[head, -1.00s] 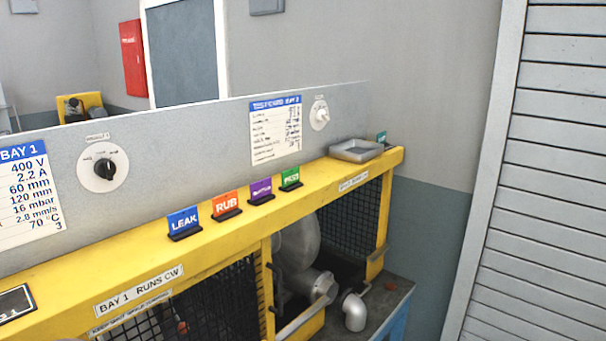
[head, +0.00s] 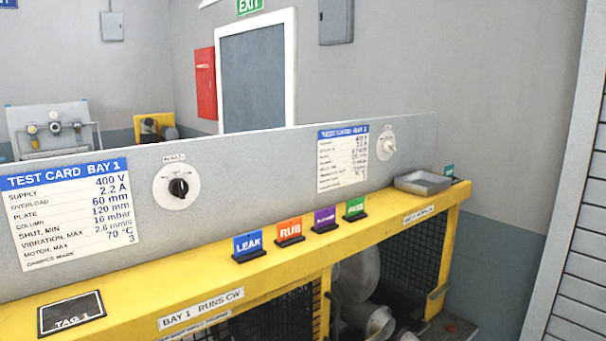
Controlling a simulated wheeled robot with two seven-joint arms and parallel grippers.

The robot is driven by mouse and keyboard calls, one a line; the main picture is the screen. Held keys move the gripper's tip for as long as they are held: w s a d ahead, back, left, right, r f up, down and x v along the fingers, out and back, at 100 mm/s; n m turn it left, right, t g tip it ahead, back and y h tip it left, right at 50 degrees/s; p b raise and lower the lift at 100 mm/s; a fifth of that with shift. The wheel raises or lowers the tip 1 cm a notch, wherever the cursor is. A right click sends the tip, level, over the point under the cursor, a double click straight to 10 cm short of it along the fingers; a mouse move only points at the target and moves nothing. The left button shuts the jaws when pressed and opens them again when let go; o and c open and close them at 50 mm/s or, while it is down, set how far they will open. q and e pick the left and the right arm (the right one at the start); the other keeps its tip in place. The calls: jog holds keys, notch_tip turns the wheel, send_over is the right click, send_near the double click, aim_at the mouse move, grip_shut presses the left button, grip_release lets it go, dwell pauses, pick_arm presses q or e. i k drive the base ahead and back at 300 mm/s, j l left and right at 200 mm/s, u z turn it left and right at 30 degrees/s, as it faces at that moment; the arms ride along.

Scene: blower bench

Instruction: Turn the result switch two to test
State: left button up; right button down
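A rotary switch with a pale knob on a round white plate (head: 387,146) is on the grey panel at the right, beside the bay 2 test card (head: 343,160). The small label above it is too small to read, and I cannot tell which position the knob points to. Another rotary switch with a black knob (head: 178,188) on a round white plate is on the same panel further left, beside the bay 1 test card (head: 68,210). Its label seems to read "RESULT 1". Neither of my grippers is in view.
A yellow bench frame (head: 270,278) runs below the panel. On its ledge stand blue LEAK (head: 248,244), orange RUB (head: 290,231), purple (head: 325,218) and green (head: 355,207) tags, and a grey metal tray (head: 423,182). A black TAG 1 plate (head: 71,312) lies at left.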

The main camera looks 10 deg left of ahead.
aim_at(388, 146)
jog(key=i+l, duration=0.9)
jog(key=i+j, duration=0.05)
